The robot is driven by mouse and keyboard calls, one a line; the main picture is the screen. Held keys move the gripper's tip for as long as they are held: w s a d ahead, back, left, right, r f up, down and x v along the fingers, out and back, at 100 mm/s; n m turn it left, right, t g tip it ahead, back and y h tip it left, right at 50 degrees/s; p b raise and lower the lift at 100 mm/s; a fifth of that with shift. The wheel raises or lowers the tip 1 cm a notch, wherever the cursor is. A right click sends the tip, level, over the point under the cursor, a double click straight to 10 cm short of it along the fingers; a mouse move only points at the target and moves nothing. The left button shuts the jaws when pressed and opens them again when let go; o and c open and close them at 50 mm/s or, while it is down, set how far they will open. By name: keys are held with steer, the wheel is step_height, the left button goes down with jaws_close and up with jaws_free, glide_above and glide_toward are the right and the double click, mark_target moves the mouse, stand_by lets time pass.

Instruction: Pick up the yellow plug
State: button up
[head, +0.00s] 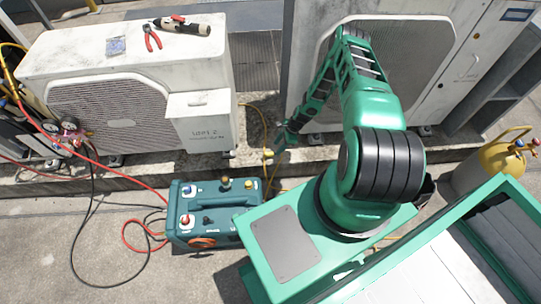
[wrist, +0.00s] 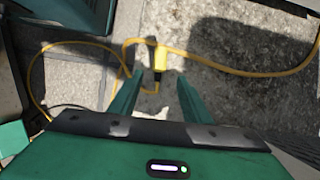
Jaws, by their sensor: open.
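The yellow plug (wrist: 158,60) lies at the upper middle of the wrist view, on pale ground, with yellow cable around it. My gripper (wrist: 158,77) is open and empty. Its two green fingers point toward the plug, one on each side of its near end, and the plug lies mostly beyond the fingertips. I cannot tell the height gap between them. In the head view my gripper (head: 277,146) is small, low by the condenser ledge, and a small yellow piece there (head: 268,153) looks like the plug.
Yellow cable (wrist: 245,73) runs across the ground. A teal pump box (head: 205,215) with hoses stands left of my arm. White condensers (head: 130,85) stand behind on a concrete ledge (head: 165,170). A yellow cylinder (head: 497,165) stands at the right.

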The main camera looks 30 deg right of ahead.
mark_target(271, 154)
steer(key=shift+d+x, duration=0.15)
steer(key=shift+x, duration=1.1)
steer(key=shift+d+x, duration=0.15)
steer(key=shift+x, duration=1.15)
steer(key=shift+s+f, duration=0.1)
steer(key=shift+s, duration=0.1)
jaws_close()
